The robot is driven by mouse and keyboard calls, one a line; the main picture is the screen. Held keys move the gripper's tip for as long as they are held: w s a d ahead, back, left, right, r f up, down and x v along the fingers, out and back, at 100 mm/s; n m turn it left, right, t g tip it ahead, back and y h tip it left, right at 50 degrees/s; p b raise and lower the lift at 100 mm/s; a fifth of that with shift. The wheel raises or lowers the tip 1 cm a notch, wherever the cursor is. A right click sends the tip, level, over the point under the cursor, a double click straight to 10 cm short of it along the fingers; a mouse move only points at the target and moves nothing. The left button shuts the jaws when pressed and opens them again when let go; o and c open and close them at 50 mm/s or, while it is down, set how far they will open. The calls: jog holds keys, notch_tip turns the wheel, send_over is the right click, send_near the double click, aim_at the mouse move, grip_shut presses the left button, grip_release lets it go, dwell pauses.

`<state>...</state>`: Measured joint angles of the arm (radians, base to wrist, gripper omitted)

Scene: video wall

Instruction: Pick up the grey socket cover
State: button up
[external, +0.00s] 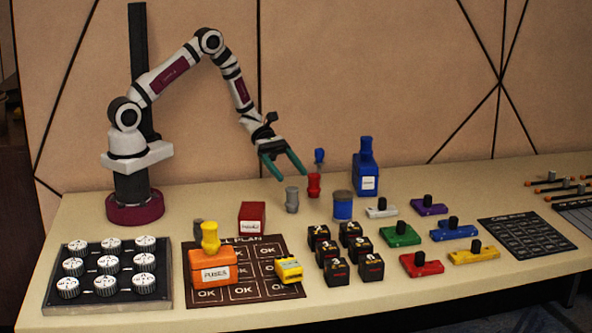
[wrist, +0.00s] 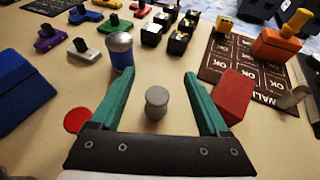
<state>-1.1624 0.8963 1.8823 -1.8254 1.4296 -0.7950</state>
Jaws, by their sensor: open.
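The grey socket cover (external: 292,199) is a small round-topped grey piece standing upright on the table. In the wrist view the cover (wrist: 156,102) appears between my two green fingers, near the middle. My gripper (external: 293,176) is open and empty, and in the external view its fingertips are above the cover. In the wrist view my gripper (wrist: 157,73) has clear gaps on both sides of the cover, with no contact visible.
A red piece (external: 313,185) stands close behind the cover. A blue can (external: 343,208) and blue bottle (external: 366,170) are to the right. A red box (external: 252,216) stands left. Black blocks (external: 336,270) and a labelled mat (external: 262,291) lie in front.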

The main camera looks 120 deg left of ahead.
aim_at(295, 202)
notch_tip(295, 202, down, 6)
jog(key=shift+f, duration=0.2)
jog(key=x, duration=0.5)
jog(key=shift+f, duration=0.15)
grip_shut()
